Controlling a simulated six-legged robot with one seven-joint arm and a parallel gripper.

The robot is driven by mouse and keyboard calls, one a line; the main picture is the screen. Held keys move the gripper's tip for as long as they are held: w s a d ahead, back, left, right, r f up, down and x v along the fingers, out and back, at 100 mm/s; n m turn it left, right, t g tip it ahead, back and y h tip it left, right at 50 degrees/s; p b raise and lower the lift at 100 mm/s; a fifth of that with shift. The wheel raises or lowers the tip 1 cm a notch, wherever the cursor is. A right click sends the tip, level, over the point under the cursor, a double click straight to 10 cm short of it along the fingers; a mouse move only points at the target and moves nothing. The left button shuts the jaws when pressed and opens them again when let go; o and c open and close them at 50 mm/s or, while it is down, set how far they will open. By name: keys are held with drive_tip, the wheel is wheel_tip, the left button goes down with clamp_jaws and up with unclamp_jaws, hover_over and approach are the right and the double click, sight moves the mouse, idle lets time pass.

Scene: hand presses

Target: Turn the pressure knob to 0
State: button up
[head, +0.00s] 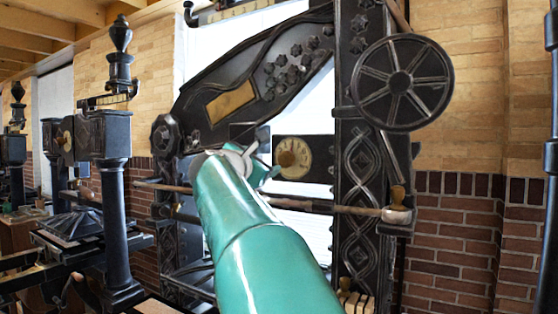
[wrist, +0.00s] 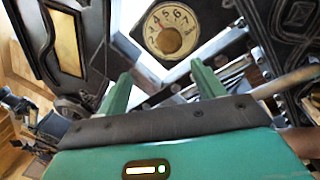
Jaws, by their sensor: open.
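The pressure knob (head: 286,159) is a round brass knob at the centre of a cream dial (head: 300,172) on a dark plate of the press. A small red mark shows at the dial's upper left. My gripper (wrist: 160,82) has two green fingers spread apart with nothing between them. The knob is ahead of the fingertips and apart from them. In the head view my green arm hides much of my gripper, which is left of the dial.
The black press frame (head: 362,230) carries a spoked wheel (head: 402,83) at upper right. A wooden-handled bar (head: 330,207) crosses below the dial, close to my arm. Another press (head: 110,150) stands at left. A brick wall (head: 455,240) is at right.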

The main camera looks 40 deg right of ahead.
sight(285, 159)
drive_tip(key=shift+s+d+f+m+g, duration=0.1)
drive_tip(key=shift+d+f+m+g, duration=0.05)
drive_tip(key=shift+d+m+g, duration=0.3)
drive_tip(key=shift+s+d+f+m+g, duration=0.1)
drive_tip(key=shift+d+m+g, duration=0.15)
drive_tip(key=shift+m, duration=0.3)
drive_tip(key=x, duration=1.3)
drive_tip(key=shift+w+d+r, duration=0.1)
drive_tip(key=shift+d, duration=0.05)
drive_tip(key=c, duration=1)
